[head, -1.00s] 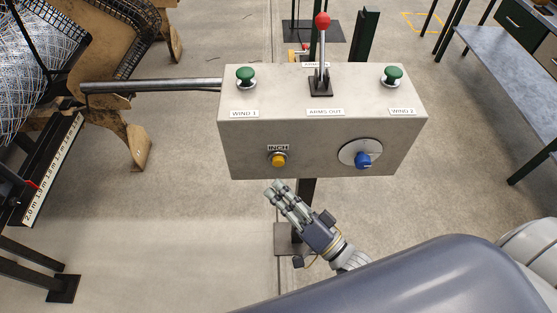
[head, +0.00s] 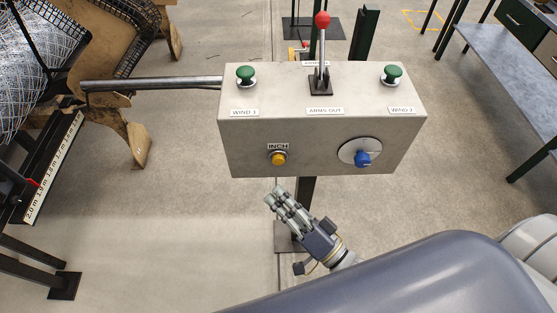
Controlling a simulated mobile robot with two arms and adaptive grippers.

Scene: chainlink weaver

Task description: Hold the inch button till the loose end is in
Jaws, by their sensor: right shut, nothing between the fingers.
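The yellow inch button (head: 278,159) is on the front face of the grey control box (head: 315,135), under a label reading INCH. My right gripper (head: 275,196) is shut and empty, in front of and below the button, apart from it. Its fingers point up and to the left. At the far left a roll of woven chainlink mesh (head: 35,50) shows in part. I cannot make out a loose end in this view. My left gripper is not in view.
The box also carries two green buttons (head: 246,75), a red-knobbed lever (head: 322,20) and a blue knob (head: 362,158). A metal bar (head: 150,85) runs left from the box. A measuring scale (head: 53,165) is at left, a bench (head: 510,75) at right. The floor below the box is mostly clear.

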